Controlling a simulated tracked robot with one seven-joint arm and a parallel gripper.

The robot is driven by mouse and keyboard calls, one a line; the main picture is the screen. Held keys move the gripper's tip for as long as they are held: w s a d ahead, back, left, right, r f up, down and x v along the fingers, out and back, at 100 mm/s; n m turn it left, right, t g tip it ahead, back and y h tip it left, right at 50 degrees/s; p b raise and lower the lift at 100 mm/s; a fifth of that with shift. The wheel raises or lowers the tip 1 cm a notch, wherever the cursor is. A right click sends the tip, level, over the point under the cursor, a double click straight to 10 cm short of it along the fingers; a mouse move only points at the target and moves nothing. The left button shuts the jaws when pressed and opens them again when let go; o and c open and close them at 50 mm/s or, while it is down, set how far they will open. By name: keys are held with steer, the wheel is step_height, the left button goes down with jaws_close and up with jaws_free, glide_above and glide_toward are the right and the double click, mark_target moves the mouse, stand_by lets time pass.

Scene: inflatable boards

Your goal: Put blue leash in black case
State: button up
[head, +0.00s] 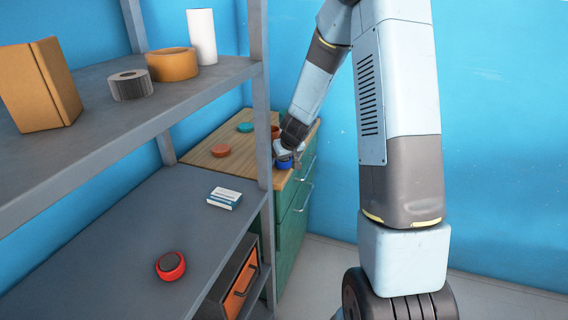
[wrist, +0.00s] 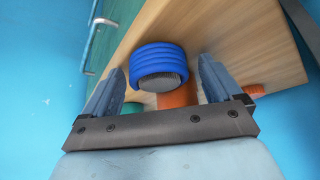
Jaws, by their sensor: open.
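The blue leash (wrist: 160,57) is a coil of several blue loops around a dark ribbed core. It sits on the wooden top of the green cabinet, near its front edge, and shows small in the head view (head: 284,164). My gripper (wrist: 164,70) is open, with one finger on each side of the leash; I cannot tell whether they touch it. In the head view my gripper (head: 287,156) is over the cabinet top at the leash. A dark case-like box (head: 238,272) with an orange face stands low on the grey shelf unit; whether it is the black case is unclear.
Orange (head: 220,151) and teal (head: 245,127) round items and a brown-orange item (wrist: 178,97) are on the cabinet top. A shelf post (head: 257,90) stands left of my arm. The shelves hold a cardboard box (head: 40,85), tape rolls and a red round item (head: 171,266).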

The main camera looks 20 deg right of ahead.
steer(key=shift+c, duration=0.2)
steer(key=c, duration=1.2)
steer(key=shift+r, duration=0.1)
